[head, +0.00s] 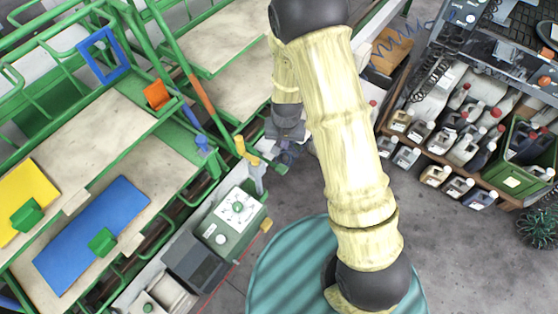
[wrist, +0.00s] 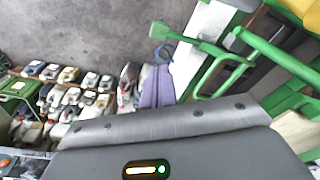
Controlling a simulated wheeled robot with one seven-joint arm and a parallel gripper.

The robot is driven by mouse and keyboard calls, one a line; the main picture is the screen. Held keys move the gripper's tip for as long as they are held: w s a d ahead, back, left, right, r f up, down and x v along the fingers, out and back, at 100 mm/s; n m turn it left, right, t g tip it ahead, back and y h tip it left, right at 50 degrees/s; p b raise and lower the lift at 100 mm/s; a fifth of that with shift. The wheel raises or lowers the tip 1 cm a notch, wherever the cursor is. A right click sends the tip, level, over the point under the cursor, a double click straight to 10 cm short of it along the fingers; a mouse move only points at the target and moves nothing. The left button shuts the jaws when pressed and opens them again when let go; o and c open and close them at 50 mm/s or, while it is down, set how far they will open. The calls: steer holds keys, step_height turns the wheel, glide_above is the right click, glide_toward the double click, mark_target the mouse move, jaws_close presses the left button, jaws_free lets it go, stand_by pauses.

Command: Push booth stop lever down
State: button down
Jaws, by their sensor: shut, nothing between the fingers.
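My gripper (head: 287,155) is partly visible in the head view, below the dark wrist and left of my pale forearm. In the wrist view its purple fingers (wrist: 156,86) are together with nothing between them. A green bar with a blunt end (wrist: 162,31) lies just above and right of the fingertips there, apart from them in the picture. In the head view a green bar end (head: 280,168) is close beside the gripper. A yellow-topped handle (head: 240,146) stands left of it, and a blue handle (head: 202,143) is farther left. No label shows which is the stop lever.
A control box with a white dial (head: 238,208) stands below the handles. Green framing with pale boards (head: 70,150) fills the left. A shelf of jugs (head: 462,145) and a green crate (head: 510,175) are at right. Grey floor (head: 450,250) is open between.

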steer(key=s+d+r+n+t+b, duration=0.1)
steer(key=s+d+r+b, duration=0.5)
steer(key=s+d+r, duration=0.6)
steer(key=shift+s+d+r, duration=0.15)
steer(key=shift+s+d, duration=0.25)
steer(key=shift+s, duration=0.3)
stand_by(0.5)
steer(key=shift+w, duration=0.1)
stand_by(0.7)
stand_by(1.0)
